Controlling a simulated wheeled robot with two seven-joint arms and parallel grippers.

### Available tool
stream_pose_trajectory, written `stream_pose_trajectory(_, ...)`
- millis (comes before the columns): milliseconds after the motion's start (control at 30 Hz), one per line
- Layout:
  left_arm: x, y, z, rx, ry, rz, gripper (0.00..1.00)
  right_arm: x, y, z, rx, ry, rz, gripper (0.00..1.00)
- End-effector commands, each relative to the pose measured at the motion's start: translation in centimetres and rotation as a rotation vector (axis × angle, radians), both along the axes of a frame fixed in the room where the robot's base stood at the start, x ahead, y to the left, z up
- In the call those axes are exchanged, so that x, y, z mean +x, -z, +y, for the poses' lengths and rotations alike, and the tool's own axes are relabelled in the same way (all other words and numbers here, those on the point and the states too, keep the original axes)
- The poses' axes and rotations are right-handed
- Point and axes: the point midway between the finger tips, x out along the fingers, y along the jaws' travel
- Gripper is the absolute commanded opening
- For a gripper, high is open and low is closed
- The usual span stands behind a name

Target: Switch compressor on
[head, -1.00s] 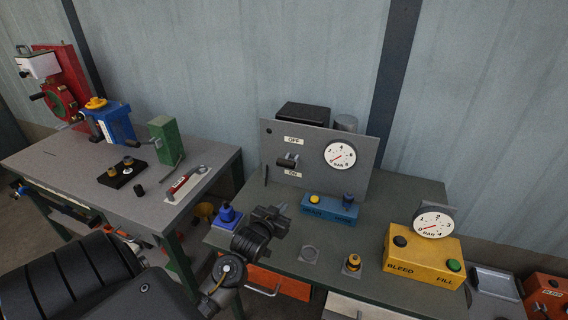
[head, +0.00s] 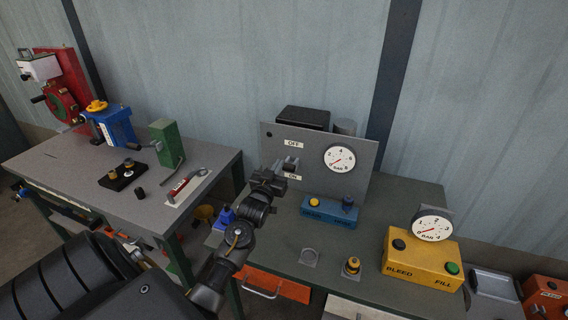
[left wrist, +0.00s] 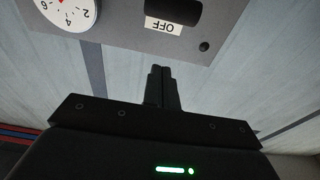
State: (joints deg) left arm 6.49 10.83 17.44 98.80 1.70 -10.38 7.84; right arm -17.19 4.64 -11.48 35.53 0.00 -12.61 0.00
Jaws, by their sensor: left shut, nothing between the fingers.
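The compressor panel (head: 268,150) is an upright grey plate at the back of the right bench. It carries an OFF label (head: 294,144) above, an ON label (head: 292,178) below, and a dark switch (head: 291,161) between them. A round BAR gauge (head: 340,158) sits to the right. My left gripper (head: 281,170) is shut and empty, just in front of the switch and partly covering it. Contact cannot be told. The left wrist view shows the closed fingers (left wrist: 160,70), the inverted OFF label (left wrist: 163,25) and the black switch body (left wrist: 173,10). My right gripper is not in view.
A blue two-button box (head: 329,211) stands below the panel. A yellow BLEED/FILL box (head: 420,262) with a gauge is at the right. A yellow-topped knob (head: 351,266) stands in front. The left bench (head: 60,178) holds several tools and fixtures.

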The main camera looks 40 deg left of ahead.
Motion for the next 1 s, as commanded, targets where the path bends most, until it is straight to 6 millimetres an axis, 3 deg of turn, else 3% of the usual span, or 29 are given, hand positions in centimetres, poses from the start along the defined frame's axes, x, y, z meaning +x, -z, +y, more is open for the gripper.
stream_pose_trajectory(300, 6.2, -1.3, 2.2, 0.0, -0.001, 0.0, 0.0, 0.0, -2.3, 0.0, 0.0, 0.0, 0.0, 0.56)
stream_pose_trajectory(400, 5.9, 0.6, 2.0, -0.002, 0.0, 0.007, 0.0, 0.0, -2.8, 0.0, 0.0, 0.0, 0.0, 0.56)
stream_pose_trajectory(600, 5.5, 2.4, 1.9, -0.001, 0.0, 0.002, 0.0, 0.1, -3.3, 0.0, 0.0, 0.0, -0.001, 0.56)
stream_pose_trajectory(1000, 5.4, 3.0, 1.8, 0.0, 0.0, 0.0, 0.0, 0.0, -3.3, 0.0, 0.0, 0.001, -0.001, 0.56)
